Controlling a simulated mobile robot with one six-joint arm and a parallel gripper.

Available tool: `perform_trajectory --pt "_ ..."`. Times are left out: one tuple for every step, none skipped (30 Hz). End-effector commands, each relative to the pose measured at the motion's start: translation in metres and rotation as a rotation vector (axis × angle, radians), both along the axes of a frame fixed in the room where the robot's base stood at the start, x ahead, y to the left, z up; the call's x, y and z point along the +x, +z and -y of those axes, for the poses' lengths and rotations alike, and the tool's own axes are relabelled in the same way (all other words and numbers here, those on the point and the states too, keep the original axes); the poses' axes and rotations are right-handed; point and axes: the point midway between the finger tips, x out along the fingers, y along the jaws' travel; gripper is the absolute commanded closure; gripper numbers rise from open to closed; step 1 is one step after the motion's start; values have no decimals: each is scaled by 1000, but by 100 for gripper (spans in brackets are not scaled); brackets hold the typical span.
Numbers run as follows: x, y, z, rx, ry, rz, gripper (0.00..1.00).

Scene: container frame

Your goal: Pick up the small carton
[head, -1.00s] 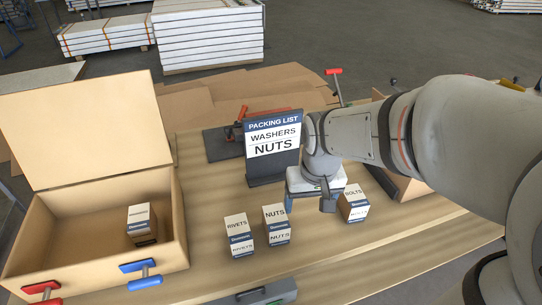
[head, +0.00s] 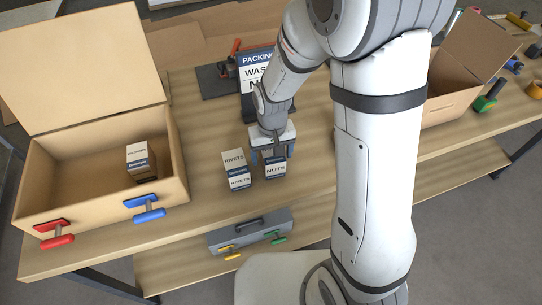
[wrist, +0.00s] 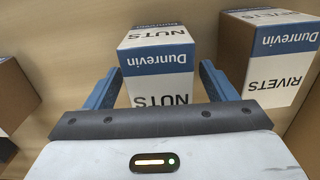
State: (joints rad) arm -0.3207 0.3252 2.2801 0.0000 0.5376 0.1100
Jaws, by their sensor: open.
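The small NUTS carton (head: 275,167), white with a blue band, stands on the wooden table under my gripper (head: 269,150). In the wrist view the NUTS carton (wrist: 158,62) lies between the two blue fingers of my open gripper (wrist: 160,88), one on each side. I cannot tell whether the fingers touch it. The RIVETS carton (head: 236,170) stands just to its left in the head view and to its right in the wrist view (wrist: 268,60). A WASHERS carton (head: 138,160) stands inside the open wooden box (head: 60,205). The packing list sign (head: 254,72) reads partly "PACKING"; my arm hides the rest.
A grey case (head: 250,232) with yellow and green handles sits in front of the cartons, below the tabletop. Another open box (head: 455,100) stands to the right. Part of another carton (wrist: 14,95) shows at the wrist view's left edge.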

Motion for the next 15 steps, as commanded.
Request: perform_trajectory --pt "-1 -6 0 0 0 -2 22" --pt "-1 -8 0 0 0 -2 22" --pt "-1 -11 0 0 0 -2 22" --pt "0 -12 0 0 0 0 22" --pt "0 -12 0 0 1 1 22" --pt "0 -13 0 0 1 2 22" --pt "0 -13 0 0 1 2 22" --pt "0 -13 0 0 1 2 22" --pt "0 -13 0 0 1 2 22" --pt "0 -13 0 0 1 2 22" --pt "0 -13 0 0 1 2 22" --pt "0 -12 -1 0 1 2 25" --pt "0 -12 -1 0 1 2 28" --pt "0 -12 -1 0 1 2 30" --pt "0 -12 -1 0 1 2 33"
